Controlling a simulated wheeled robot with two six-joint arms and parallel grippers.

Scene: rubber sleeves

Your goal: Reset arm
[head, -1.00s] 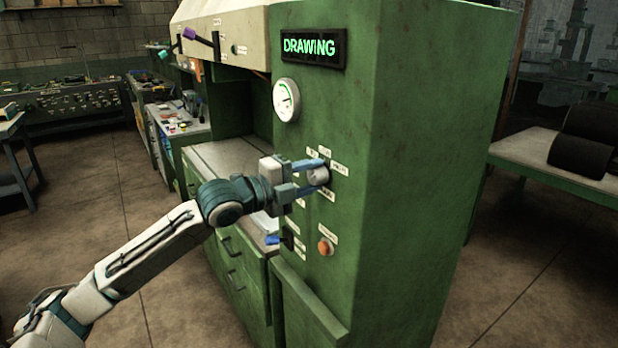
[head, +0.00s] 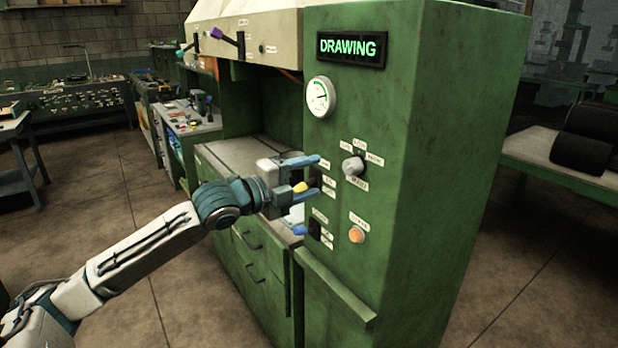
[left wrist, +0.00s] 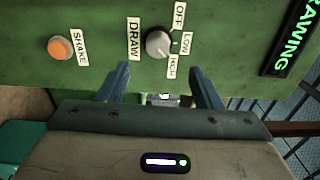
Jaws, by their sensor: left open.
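My left gripper (head: 312,177) is open and empty in front of the green cabinet's face, to the left of the grey knob (head: 353,166) and apart from it. In the left wrist view my fingers (left wrist: 164,84) stand spread below the knob (left wrist: 158,44), with nothing between them. The knob has labels around it, among them OFF, LOW, HIGH and DRAW. My right gripper is in neither view.
The green cabinet (head: 430,150) bears a lit DRAWING sign (head: 352,46), a round gauge (head: 320,96) and an orange button (head: 356,235) labelled SHAKE. A blue-tipped lever (head: 300,230) sits low on its left. Open floor lies at the left.

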